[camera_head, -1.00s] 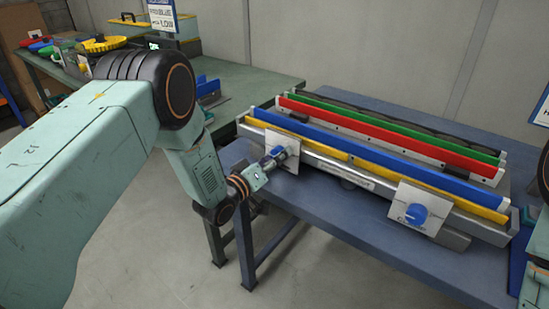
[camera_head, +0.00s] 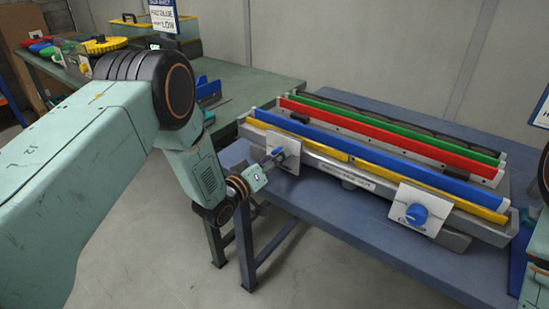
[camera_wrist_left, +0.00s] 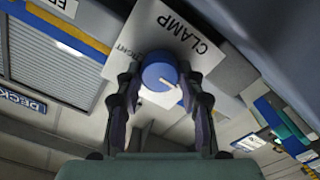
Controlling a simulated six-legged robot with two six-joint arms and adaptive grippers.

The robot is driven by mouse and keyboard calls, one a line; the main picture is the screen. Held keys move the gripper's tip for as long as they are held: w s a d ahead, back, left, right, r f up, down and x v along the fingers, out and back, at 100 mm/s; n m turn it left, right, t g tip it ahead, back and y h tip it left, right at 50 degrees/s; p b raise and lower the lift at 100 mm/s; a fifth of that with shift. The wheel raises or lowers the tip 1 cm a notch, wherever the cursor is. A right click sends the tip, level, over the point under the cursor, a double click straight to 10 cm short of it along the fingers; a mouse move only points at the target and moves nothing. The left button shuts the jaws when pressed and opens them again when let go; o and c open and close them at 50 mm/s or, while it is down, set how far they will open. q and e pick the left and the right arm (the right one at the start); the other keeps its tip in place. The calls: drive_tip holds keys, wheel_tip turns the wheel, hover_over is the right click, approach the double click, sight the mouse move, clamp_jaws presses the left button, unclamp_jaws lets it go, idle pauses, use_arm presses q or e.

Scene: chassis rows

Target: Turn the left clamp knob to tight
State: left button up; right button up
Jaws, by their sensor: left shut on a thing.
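The left clamp knob (camera_wrist_left: 160,73) is blue and round with a white pointer line, on a white plate (camera_wrist_left: 152,42) marked CLAMP. In the head view the plate (camera_head: 289,160) stands at the left end of the chassis fixture. My left gripper (camera_wrist_left: 161,86) has its two dark fingers on either side of the knob, shut on it. In the wrist view the pointer slants to the lower right. Smaller lettering on the plate is partly hidden by the knob. In the head view my left gripper (camera_head: 271,163) largely hides the knob. My right gripper is not in view.
A second blue knob (camera_head: 416,214) sits on a white plate at the fixture's right end. Blue, yellow, red (camera_head: 390,140) and green bars run along the fixture on the blue table (camera_head: 360,228). A green table (camera_head: 240,80) with bins stands behind left.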

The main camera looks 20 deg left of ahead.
use_arm(q)
drive_tip(key=m, duration=0.5)
drive_tip(key=shift+d, duration=0.1)
drive_tip(key=m, duration=1.8)
drive_tip(key=shift+f+m+p, duration=0.1)
drive_tip(key=shift+m+p, duration=0.2)
drive_tip(key=m, duration=0.3)
drive_tip(key=shift+m, duration=0.3)
drive_tip(key=m, duration=0.4)
drive_tip(key=shift+m+p, duration=0.35)
drive_tip(key=shift+m, duration=1.55)
